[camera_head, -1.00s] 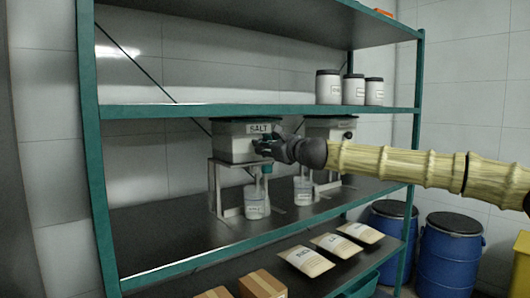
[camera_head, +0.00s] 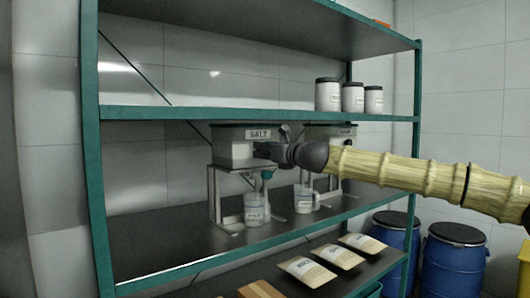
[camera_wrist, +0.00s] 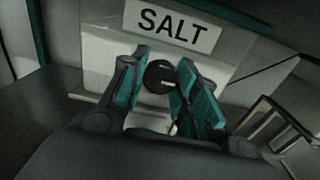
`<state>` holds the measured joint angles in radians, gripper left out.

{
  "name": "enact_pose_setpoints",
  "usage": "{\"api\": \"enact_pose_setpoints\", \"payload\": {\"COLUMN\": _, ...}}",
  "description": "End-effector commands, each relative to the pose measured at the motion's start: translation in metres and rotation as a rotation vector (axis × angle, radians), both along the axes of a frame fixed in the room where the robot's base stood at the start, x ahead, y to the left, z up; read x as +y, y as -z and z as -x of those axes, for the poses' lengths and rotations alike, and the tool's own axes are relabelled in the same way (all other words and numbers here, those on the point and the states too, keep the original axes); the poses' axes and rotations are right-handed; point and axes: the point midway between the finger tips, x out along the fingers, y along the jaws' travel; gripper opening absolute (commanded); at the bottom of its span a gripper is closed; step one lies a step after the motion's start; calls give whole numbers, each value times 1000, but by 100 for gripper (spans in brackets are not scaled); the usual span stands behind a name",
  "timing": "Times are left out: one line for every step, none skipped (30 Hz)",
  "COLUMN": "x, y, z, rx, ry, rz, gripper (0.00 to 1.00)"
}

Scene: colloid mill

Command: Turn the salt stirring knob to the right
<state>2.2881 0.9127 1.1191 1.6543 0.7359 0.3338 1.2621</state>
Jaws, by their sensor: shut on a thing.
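The salt dispenser (camera_head: 232,150) is a grey box labelled SALT on a metal stand on the middle shelf. Its label (camera_wrist: 172,22) is large in the wrist view. The stirring knob (camera_wrist: 160,77) is a round black knob with a pale line across it, on the front below the label. My gripper (camera_wrist: 160,92) has its two teal-padded fingers on either side of the knob, shut on it.
A clear beaker (camera_head: 257,210) stands under the salt dispenser. A second dispenser (camera_head: 333,134) with a beaker (camera_head: 303,199) stands to its right. Shelf posts and the upper shelf (camera_head: 270,113) frame the arm's space. Packets (camera_head: 310,270) lie on the lower shelf.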

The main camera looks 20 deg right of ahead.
Motion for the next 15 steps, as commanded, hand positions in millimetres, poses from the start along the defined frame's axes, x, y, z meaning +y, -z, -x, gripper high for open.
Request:
{"api": "enact_pose_setpoints", "payload": {"x": 0, "y": 2, "z": 0, "rx": 2, "ry": 1, "rz": 0, "gripper": 7}}
{"api": "enact_pose_setpoints", "payload": {"x": -1, "y": 2, "z": 0, "rx": 2, "ry": 1, "rz": 0, "gripper": 7}}
{"api": "enact_pose_setpoints", "payload": {"x": -1, "y": 2, "z": 0, "rx": 2, "ry": 1, "rz": 0, "gripper": 7}}
{"api": "enact_pose_setpoints", "payload": {"x": -1, "y": 2, "z": 0, "rx": 2, "ry": 1, "rz": 1, "gripper": 7}}
{"api": "enact_pose_setpoints", "payload": {"x": 0, "y": 2, "z": 0, "rx": 2, "ry": 1, "rz": 1, "gripper": 7}}
{"api": "enact_pose_setpoints", "payload": {"x": 0, "y": 2, "z": 0, "rx": 2, "ry": 1, "rz": 1, "gripper": 7}}
{"api": "enact_pose_setpoints", "payload": {"x": 0, "y": 2, "z": 0, "rx": 2, "ry": 1, "rz": 1, "gripper": 34}}
{"api": "enact_pose_setpoints", "payload": {"x": 0, "y": 2, "z": 0, "rx": 2, "ry": 1, "rz": 1, "gripper": 39}}
{"api": "enact_pose_setpoints", "payload": {"x": 0, "y": 2, "z": 0, "rx": 2, "ry": 1, "rz": 1, "gripper": 47}}
{"api": "enact_pose_setpoints", "payload": {"x": 0, "y": 2, "z": 0, "rx": 2, "ry": 1, "rz": 1, "gripper": 52}}
{"api": "enact_pose_setpoints", "payload": {"x": 0, "y": 1, "z": 0, "rx": 2, "ry": 1, "rz": 2, "gripper": 53}}
{"api": "enact_pose_setpoints", "payload": {"x": 0, "y": 1, "z": 0, "rx": 1, "ry": 1, "rz": 1, "gripper": 53}}
{"api": "enact_pose_setpoints", "payload": {"x": 0, "y": 1, "z": 0, "rx": 1, "ry": 1, "rz": 1, "gripper": 53}}
{"api": "enact_pose_setpoints", "payload": {"x": 0, "y": 1, "z": 0, "rx": 1, "ry": 0, "rz": 1, "gripper": 53}}
{"api": "enact_pose_setpoints", "payload": {"x": 0, "y": 1, "z": 0, "rx": 1, "ry": 0, "rz": 1, "gripper": 53}}
